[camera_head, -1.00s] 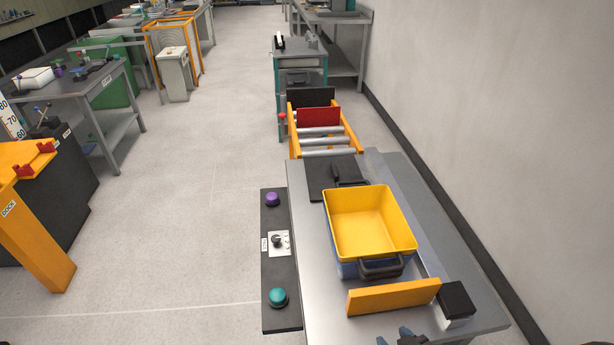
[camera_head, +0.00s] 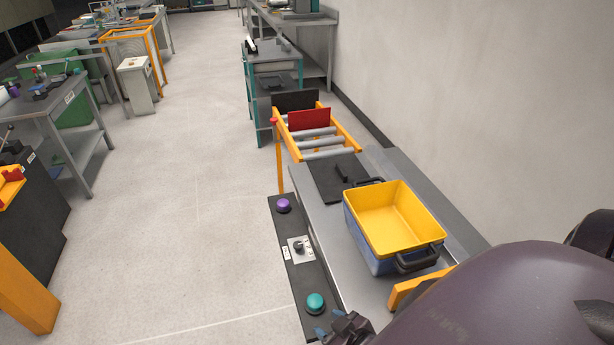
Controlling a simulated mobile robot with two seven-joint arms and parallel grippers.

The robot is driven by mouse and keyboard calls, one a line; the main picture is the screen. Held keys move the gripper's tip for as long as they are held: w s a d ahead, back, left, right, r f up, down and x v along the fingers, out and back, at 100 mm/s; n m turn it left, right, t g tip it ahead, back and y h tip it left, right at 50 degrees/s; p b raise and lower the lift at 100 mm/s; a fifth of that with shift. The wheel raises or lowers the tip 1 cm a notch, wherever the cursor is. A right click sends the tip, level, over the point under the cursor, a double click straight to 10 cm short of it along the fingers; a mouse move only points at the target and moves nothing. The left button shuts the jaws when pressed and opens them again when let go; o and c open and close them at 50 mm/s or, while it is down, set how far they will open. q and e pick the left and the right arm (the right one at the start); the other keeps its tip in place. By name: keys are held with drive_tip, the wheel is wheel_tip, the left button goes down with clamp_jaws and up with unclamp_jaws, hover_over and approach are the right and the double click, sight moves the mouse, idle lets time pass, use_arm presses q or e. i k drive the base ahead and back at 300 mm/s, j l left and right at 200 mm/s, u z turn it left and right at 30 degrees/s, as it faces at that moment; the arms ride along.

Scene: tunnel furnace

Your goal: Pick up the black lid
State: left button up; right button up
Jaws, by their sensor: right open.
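The black lid (camera_head: 327,184) appears to be the flat dark plate with a raised handle. It lies on the grey metal table (camera_head: 345,246), just behind a yellow-lined blue bin (camera_head: 374,244) that has dark handles. The bin hides part of the plate's right side. My right gripper (camera_head: 335,328) is at the bottom edge, near the teal button, well in front of the lid. It is open, and nothing shows between its fingers. My left gripper is not in view.
A dark control panel with a purple button (camera_head: 283,205), a dial (camera_head: 299,248) and a teal button (camera_head: 316,303) runs along the table's left side. An orange roller conveyor (camera_head: 318,141) with a red plate (camera_head: 309,119) stands behind. A wall closes off the right. The floor at left is open.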

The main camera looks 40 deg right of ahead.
sight(333, 175)
drive_tip(key=i+j+u, duration=0.45)
drive_tip(key=i, duration=0.25)
drive_tip(key=i+z, duration=1.4)
drive_tip(key=i+j+z, duration=0.15)
drive_tip(key=i+z, duration=0.25)
drive_tip(key=i, duration=0.15)
drive_tip(key=i+z, duration=0.15)
drive_tip(key=z, duration=0.25)
drive_tip(key=i+z, duration=0.2)
drive_tip(key=z, duration=0.25)
drive_tip(key=i+j+z, duration=0.15)
drive_tip(key=z, duration=0.25)
